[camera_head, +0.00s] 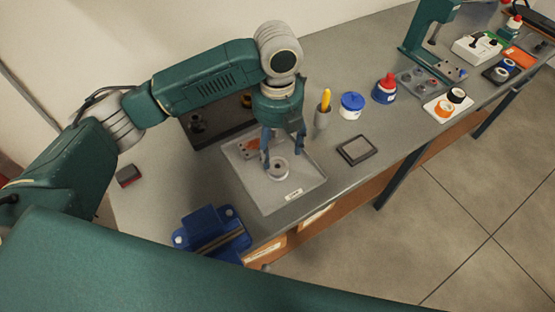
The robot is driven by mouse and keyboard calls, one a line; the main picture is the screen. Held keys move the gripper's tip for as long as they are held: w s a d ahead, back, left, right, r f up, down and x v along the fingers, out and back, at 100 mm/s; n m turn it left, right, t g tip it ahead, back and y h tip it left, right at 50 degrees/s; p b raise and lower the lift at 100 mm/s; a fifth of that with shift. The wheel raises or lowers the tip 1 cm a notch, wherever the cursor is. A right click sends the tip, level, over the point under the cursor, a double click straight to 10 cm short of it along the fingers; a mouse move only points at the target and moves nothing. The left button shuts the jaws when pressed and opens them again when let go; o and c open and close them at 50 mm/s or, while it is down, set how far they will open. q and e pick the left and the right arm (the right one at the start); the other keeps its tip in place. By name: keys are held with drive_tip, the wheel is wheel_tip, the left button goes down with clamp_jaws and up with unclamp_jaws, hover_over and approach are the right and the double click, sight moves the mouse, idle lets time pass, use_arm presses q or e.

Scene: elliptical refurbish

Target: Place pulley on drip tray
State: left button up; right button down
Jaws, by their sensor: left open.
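The drip tray (267,198) is a shallow grey tray with a small white label, lying on the grey workbench. The pulley (278,172) looks like a light grey ring-shaped part with a central hole, and it rests inside the tray. My left gripper (283,163) points down over the tray, with its blue fingers spread around and just above the pulley. It is open; whether a fingertip touches the pulley I cannot tell. An orange-brown piece (250,146) shows in the tray behind the fingers. My right gripper is not in view.
A blue vise (212,232) stands at the bench's front left. A dark tray (205,142) lies behind the drip tray. To the right are a cup with a yellow-handled tool (323,117), a blue-lidded jar (351,106), a red-capped bottle (385,89) and a small dark pad (356,149).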

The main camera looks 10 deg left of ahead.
use_arm(q)
drive_tip(key=shift+r, duration=2)
